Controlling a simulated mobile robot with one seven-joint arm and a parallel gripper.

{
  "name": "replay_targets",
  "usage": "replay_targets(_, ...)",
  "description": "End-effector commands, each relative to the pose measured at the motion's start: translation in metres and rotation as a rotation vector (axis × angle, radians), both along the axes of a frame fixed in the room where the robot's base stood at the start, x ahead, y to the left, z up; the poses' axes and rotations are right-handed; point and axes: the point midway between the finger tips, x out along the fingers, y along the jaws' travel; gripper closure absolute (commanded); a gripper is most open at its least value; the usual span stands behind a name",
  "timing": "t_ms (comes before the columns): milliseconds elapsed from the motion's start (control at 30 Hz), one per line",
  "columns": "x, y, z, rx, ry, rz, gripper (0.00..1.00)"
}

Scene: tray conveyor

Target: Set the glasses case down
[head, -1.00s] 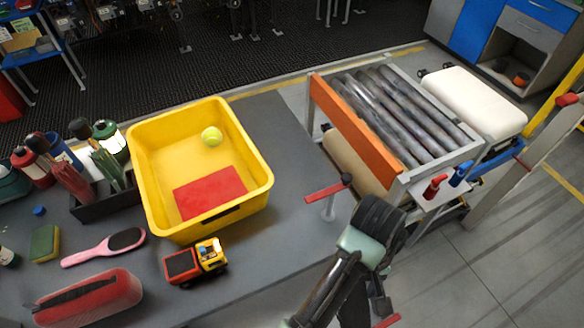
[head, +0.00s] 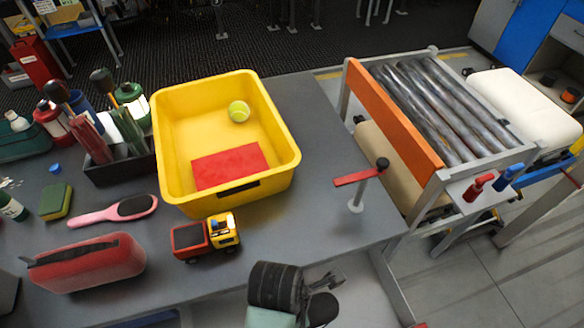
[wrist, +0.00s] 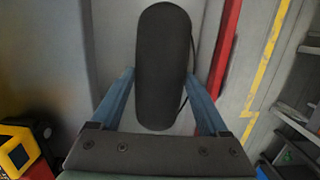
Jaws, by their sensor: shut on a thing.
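The glasses case (wrist: 163,60) is a long black rounded case, seen from above in the wrist view. It lies lengthwise between the two blue fingers of my gripper (wrist: 161,76), which is shut on it. In the head view my gripper (head: 325,295) is at the bottom, off the near edge of the grey table. A dark rounded shape (head: 321,309) there looks like the case, but my wrist partly hides it.
A yellow tub (head: 172,168) on the table (head: 320,222) holds a tennis ball (head: 239,111) and a red mat (head: 230,166). A toy truck (head: 207,238) stands in front of it. A post with a red bar (head: 358,180) and a roller conveyor (head: 395,112) are at right.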

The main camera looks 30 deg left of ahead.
Motion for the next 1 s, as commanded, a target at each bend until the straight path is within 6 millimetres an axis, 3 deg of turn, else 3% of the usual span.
replay_targets(200, -0.002, 0.001, -0.042, -0.003, 0.005, 0.014, 0.80)
replay_targets(600, -0.002, 0.000, -0.090, -0.003, 0.004, 0.010, 0.80)
replay_targets(1000, -0.001, 0.000, -0.097, -0.002, 0.002, 0.010, 0.80)
